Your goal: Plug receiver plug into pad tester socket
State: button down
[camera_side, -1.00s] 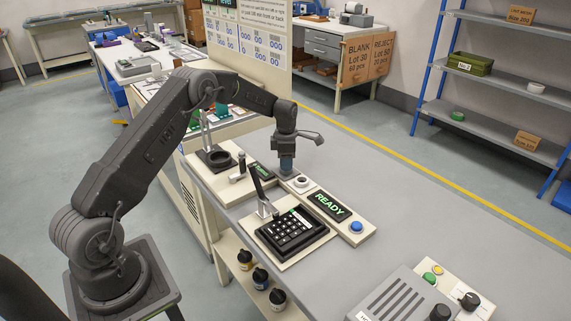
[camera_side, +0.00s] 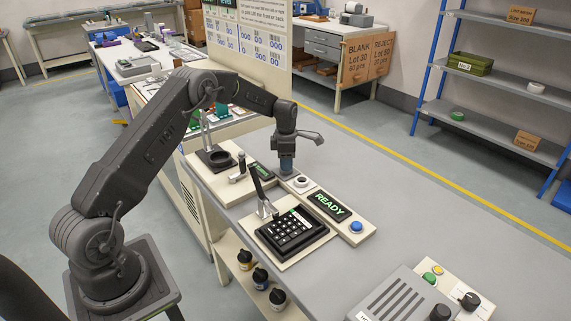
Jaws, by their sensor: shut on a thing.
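My gripper (camera_side: 287,163) points straight down over the far end of the cream tester panel (camera_side: 362,236) on the grey bench. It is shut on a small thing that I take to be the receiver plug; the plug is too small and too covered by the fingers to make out. The fingertips are low, close to the panel surface, just behind a white ring-shaped part (camera_side: 301,181). I cannot tell whether the ring is the pad tester socket or whether the socket lies hidden under the fingers. The panel's display (camera_side: 329,205) reads READY.
A black keypad (camera_side: 291,231) sits in a cream fixture with an upright lever clamp (camera_side: 262,193) close in front of my gripper. A blue button (camera_side: 356,226) is at the panel's near end. A grey machine (camera_side: 392,300) stands at front right.

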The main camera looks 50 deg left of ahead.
jog(key=shift+r, duration=0.2)
jog(key=shift+r, duration=1.35)
jog(key=shift+r, duration=0.1)
jog(key=shift+r, duration=1.9)
jog(key=d, duration=0.7)
jog(key=shift+d+r, duration=0.2)
jog(key=shift+d, duration=0.2)
